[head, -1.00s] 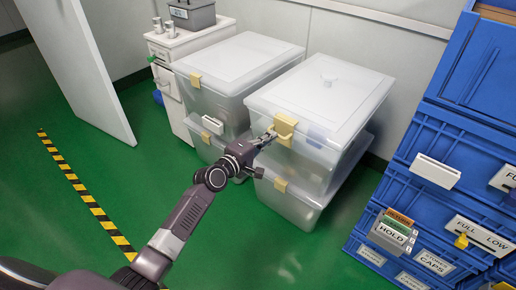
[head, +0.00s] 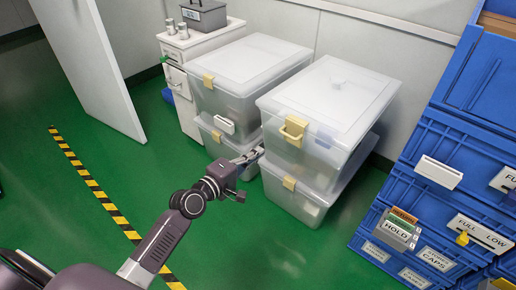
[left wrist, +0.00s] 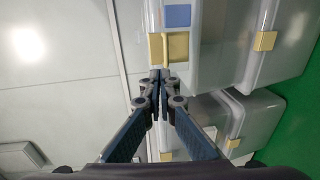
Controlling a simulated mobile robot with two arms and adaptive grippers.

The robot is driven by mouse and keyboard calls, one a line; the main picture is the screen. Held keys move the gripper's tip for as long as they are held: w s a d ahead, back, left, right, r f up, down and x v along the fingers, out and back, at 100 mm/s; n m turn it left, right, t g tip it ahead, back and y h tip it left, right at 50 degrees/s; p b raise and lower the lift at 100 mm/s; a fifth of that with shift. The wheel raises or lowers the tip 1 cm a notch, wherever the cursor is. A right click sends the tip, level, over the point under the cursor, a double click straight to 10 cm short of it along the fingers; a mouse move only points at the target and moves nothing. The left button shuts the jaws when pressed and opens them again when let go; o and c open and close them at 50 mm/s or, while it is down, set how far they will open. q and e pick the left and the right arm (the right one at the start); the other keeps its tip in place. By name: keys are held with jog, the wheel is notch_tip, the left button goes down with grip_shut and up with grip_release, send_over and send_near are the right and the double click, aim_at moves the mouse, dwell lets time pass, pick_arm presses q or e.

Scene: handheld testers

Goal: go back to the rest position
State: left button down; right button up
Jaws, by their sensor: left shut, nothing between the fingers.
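My left gripper (head: 252,157) is shut and empty. In the head view its fingertips are in front of the gap between the two stacks of clear storage boxes, left of and below the yellow latch (head: 294,130) on the upper right box (head: 335,100). I cannot tell whether they touch a box. In the left wrist view the closed fingers (left wrist: 161,75) point toward a yellow latch (left wrist: 168,47) and a blue label (left wrist: 178,15) on a box. My right gripper is not in view.
A left stack of clear boxes (head: 245,70) stands beside a white cabinet (head: 190,45) holding a grey case (head: 204,14). Blue crates (head: 440,150) with tags stand at the right. A white panel (head: 90,60) stands at the left. Green floor (head: 60,200) with a yellow-black stripe (head: 100,195) is open.

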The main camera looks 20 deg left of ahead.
pick_arm(q)
jog(key=shift+s, duration=0.15)
